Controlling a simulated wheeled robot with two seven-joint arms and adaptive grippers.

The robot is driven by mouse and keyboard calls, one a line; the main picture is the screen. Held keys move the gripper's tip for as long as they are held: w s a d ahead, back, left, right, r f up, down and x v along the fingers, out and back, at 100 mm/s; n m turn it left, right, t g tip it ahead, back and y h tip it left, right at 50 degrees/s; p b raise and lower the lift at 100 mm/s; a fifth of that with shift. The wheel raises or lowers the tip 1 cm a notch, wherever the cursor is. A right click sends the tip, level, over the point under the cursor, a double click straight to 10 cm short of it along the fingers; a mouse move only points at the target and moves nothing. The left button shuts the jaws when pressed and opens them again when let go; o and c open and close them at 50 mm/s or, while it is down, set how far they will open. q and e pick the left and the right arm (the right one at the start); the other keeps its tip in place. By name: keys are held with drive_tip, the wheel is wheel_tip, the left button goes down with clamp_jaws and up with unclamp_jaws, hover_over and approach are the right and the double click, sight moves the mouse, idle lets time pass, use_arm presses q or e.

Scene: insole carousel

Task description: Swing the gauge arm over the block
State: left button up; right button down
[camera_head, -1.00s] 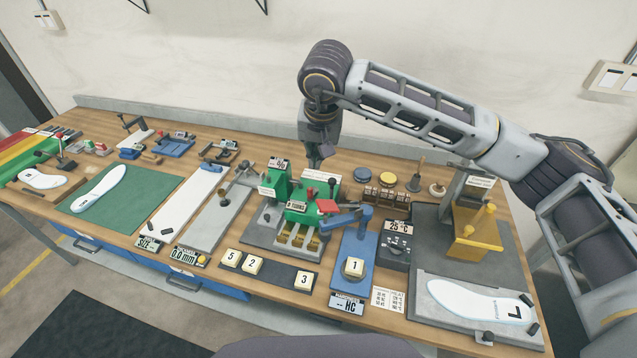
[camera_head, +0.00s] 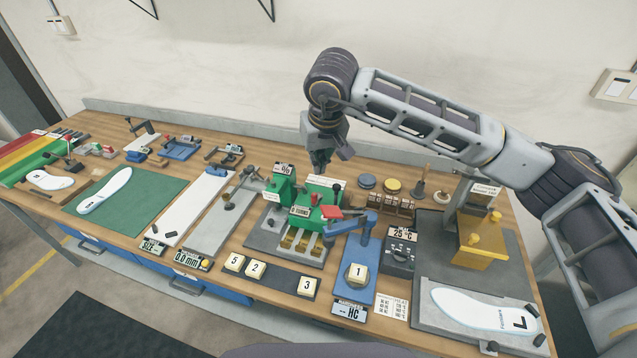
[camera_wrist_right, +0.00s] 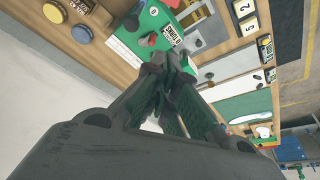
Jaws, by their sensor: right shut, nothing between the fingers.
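The blue hardness gauge stand (camera_head: 351,300) is right of centre on the bench in the head view, with a "-- HC" display at its front. A cream block marked 1 (camera_head: 357,274) sits on it. The blue gauge arm (camera_head: 345,224) is at the back of the stand and points left, towards the green machine, not over the block. My right gripper (camera_head: 320,166) is shut and empty, up behind the green machine, apart from the gauge arm. Its closed fingers (camera_wrist_right: 172,75) also show in the right wrist view. My left gripper is not in view.
The green machine (camera_head: 322,190) with red and black knobs stands left of the gauge arm. A dark strip (camera_head: 280,282) with blocks 5, 2 and 3 lies in front. A 25 °C box (camera_head: 400,255) and a yellow fixture (camera_head: 480,240) stand to the right.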

drive_tip(key=shift+f, duration=0.15)
wheel_tip(320, 180, down, 9)
drive_tip(key=p, duration=0.4)
drive_tip(key=shift+s, duration=0.35)
idle(0.5)
drive_tip(key=shift+d, duration=0.1)
drive_tip(key=shift+s+f, duration=0.1)
drive_tip(key=shift+s, duration=0.05)
idle(0.4)
